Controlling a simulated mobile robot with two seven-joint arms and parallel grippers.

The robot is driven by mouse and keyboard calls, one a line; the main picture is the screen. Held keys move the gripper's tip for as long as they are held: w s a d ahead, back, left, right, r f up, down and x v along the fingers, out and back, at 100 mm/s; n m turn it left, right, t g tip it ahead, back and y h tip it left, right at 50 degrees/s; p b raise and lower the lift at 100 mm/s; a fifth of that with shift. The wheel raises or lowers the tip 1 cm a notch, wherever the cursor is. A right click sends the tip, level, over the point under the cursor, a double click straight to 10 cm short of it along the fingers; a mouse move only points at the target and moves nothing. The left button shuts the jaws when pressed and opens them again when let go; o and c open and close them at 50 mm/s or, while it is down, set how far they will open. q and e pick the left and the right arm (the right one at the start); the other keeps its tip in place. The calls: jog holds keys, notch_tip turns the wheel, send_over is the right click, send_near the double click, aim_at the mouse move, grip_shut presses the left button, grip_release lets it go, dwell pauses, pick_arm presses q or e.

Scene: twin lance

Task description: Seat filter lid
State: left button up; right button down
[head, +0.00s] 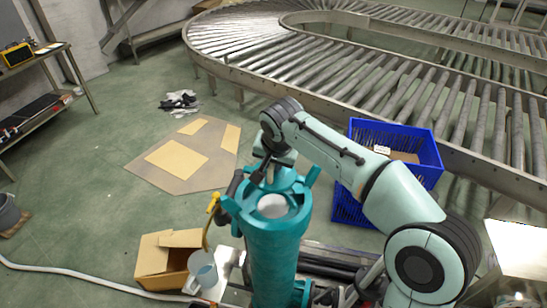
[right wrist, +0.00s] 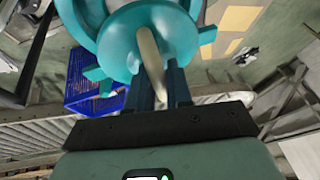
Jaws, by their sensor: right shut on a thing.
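The teal filter housing (head: 272,262) stands upright in the middle of the head view, with lugs around its top and a pale round part (head: 272,206) in the middle. My right gripper (head: 262,172) is at the far side of this top. In the right wrist view, its dark fingers (right wrist: 163,88) are shut on a pale bar-like handle (right wrist: 151,55) in front of a round teal part with lugs, which looks like the filter lid (right wrist: 165,25). I cannot tell whether the lid touches the housing rim. My left gripper does not show.
A blue crate (head: 425,160) stands right of the housing, behind my right arm. A roller conveyor (head: 300,60) curves across the back. An open cardboard box (head: 153,262), a light-blue mug-like container (head: 203,270) and a yellow-handled item (head: 213,205) are at left.

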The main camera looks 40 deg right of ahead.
aim_at(273, 179)
jog(key=shift+s+a, duration=0.1)
notch_tip(273, 179, down, 4)
jog(key=b, duration=0.3)
jog(key=shift+r, duration=0.15)
jog(key=shift+f+b, duration=0.8)
jog(key=shift+f, duration=0.2)
dwell(1.2)
jog(key=shift+f+b, duration=2.2)
jog(key=shift+f, duration=0.7)
jog(key=c, duration=0.9)
grip_release()
jog(key=shift+c, duration=0.2)
jog(key=shift+f, duration=0.1)
